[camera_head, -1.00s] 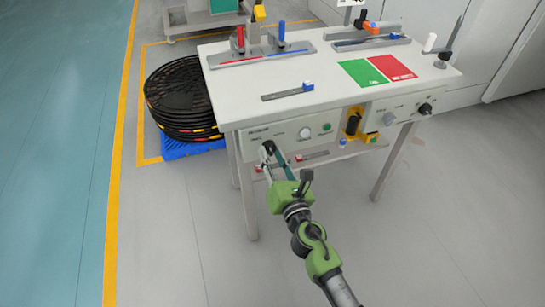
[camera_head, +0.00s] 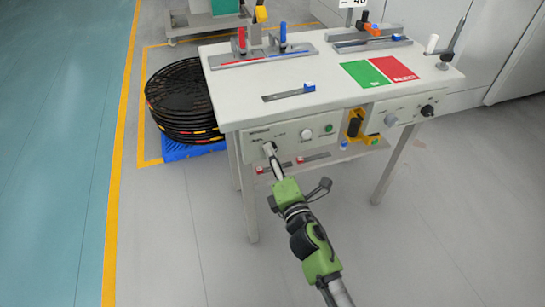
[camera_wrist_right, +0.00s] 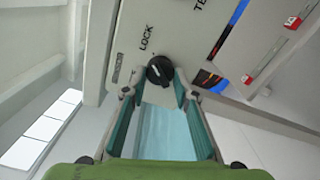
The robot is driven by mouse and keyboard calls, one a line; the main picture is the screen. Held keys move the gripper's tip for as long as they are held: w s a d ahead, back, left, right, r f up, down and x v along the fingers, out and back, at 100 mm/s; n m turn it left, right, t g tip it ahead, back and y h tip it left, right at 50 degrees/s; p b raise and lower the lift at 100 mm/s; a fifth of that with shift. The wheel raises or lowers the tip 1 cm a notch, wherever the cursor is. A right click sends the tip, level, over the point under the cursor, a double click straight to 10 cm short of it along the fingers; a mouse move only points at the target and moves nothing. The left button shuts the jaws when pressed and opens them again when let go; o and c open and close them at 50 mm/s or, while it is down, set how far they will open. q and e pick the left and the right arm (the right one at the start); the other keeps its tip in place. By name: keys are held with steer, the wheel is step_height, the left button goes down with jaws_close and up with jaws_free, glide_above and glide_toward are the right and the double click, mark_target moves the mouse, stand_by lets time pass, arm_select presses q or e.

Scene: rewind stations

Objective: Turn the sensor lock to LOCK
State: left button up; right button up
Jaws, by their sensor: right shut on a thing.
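The sensor lock is a black round knob (camera_wrist_right: 159,70) on the pale front panel (camera_head: 290,138) of the table. In the right wrist view the word LOCK is printed beside it, and part of another label starting with TE lies farther along. My right gripper (camera_head: 269,150) reaches the left end of the panel in the head view. In the wrist view its fingers (camera_wrist_right: 160,90) are on both sides of the knob and shut on it. The fingers cover the knob in the head view. Which label the knob points to is unclear. My left gripper is not in view.
The panel also has a green button (camera_head: 328,128) and a white round control (camera_head: 306,134). A yellow holder (camera_head: 354,124) and a second black knob (camera_head: 427,110) are farther right. Black reels (camera_head: 180,95) are stacked left of the table. The floor in front is clear.

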steer(key=shift+m, duration=0.3)
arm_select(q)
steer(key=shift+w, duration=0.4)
arm_select(e)
steer(key=o, duration=1.1)
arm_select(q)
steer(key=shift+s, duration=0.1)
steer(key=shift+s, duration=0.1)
arm_select(e)
steer(key=v, duration=1.2)
steer(key=shift+d+m, duration=0.1)
steer(key=shift+m, duration=0.2)
